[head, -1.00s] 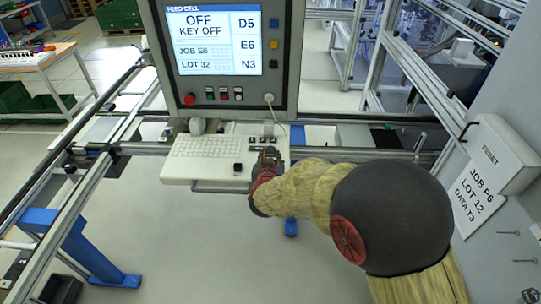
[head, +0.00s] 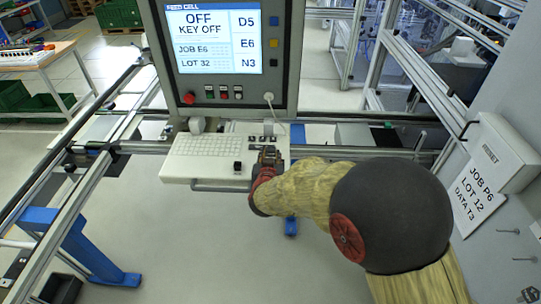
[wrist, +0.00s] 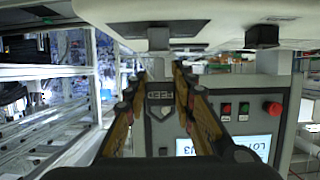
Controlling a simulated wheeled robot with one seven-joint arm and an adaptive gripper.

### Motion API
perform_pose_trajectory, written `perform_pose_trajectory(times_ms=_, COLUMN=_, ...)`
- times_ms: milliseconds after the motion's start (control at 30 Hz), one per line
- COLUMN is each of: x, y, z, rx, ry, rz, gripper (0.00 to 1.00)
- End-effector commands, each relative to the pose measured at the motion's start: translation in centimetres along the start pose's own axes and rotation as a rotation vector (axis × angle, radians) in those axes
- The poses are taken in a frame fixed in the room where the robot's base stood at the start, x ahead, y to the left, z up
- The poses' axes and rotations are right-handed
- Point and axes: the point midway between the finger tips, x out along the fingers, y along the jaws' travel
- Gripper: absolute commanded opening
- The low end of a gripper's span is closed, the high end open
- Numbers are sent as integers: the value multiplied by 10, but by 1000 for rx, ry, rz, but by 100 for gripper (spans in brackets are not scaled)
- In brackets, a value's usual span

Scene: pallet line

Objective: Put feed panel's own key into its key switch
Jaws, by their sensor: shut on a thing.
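My gripper (head: 268,156) is at the right side of the white keyboard shelf under the feed panel (head: 225,98). In the wrist view, which is upside down, my gripper (wrist: 160,80) is shut on a grey key (wrist: 160,100) with a label that seems to read FEED. A grey metal piece (wrist: 158,40) stands between the fingertips and the shelf, in line with the key. I cannot tell whether it is the key's end or the switch, nor whether they touch. The panel screen (head: 213,38) reads OFF, KEY OFF, JOB E6, LOT 32.
The shelf (head: 180,172) carries a keyboard, a black knob (head: 237,167) and small dark parts (head: 262,140) beside my gripper. A cable hangs from the panel at right. Metal rails flank the shelf. A wall with a JOB P6 sign (head: 474,192) stands at right.

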Motion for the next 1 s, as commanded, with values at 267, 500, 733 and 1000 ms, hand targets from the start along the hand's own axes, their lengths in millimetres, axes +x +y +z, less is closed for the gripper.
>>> perform_pose_trajectory(times_ms=267, x=0, y=0, z=0, rx=0, ry=0, rz=0, gripper=3)
perform_pose_trajectory(times_ms=500, x=0, y=0, z=0, rx=0, ry=0, rz=0, gripper=3)
perform_pose_trajectory(times_ms=733, x=1, y=0, z=2, rx=0, ry=0, rz=0, gripper=3)
perform_pose_trajectory(times_ms=1000, x=3, y=0, z=7, rx=0, ry=0, rz=0, gripper=3)
